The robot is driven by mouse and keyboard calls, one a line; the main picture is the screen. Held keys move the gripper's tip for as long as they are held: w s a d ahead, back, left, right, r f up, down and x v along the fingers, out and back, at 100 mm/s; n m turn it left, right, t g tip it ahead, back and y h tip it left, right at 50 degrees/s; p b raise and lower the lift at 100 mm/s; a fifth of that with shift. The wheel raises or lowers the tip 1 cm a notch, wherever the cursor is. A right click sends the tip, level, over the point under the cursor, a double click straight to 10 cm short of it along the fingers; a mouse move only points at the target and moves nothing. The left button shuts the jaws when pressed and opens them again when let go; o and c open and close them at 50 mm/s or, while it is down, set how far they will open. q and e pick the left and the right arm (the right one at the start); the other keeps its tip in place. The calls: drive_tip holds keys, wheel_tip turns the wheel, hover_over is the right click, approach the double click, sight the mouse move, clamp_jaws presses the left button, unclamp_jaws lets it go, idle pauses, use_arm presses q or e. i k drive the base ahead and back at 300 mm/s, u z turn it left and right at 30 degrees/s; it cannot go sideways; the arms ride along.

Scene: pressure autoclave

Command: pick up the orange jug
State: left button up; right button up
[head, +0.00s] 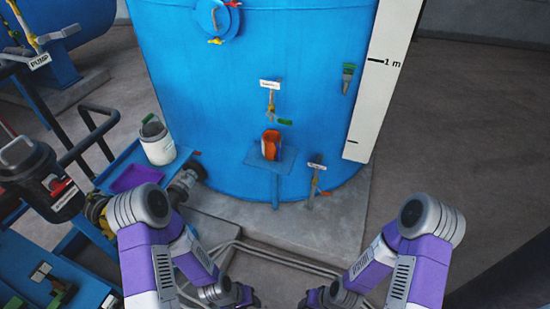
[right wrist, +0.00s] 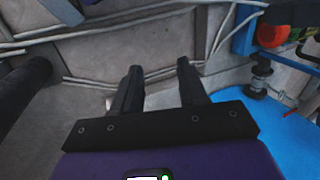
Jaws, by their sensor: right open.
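The orange jug (head: 271,144) stands on a small blue shelf (head: 263,162) fixed to the front of the large blue tank, below a tap with a green handle. Both my arms are low in the head view, with the grippers at its bottom edge, well below and apart from the jug. My right gripper (head: 318,298) also shows in the right wrist view (right wrist: 158,82), where its two fingers are apart with nothing between them. My left gripper (head: 240,297) is small and dark in the head view, and its jaw state is unclear. The jug is not recognisable in the right wrist view.
The blue tank (head: 260,80) fills the middle, with a white scale board (head: 386,75) on its right. A white canister (head: 157,145) and purple tray (head: 135,178) sit on a blue cart at left. Pipes (head: 262,255) run low in front.

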sight(270, 140)
drive_tip(key=u, duration=0.25)
drive_tip(key=i, duration=1.25)
drive_tip(key=u, duration=0.3)
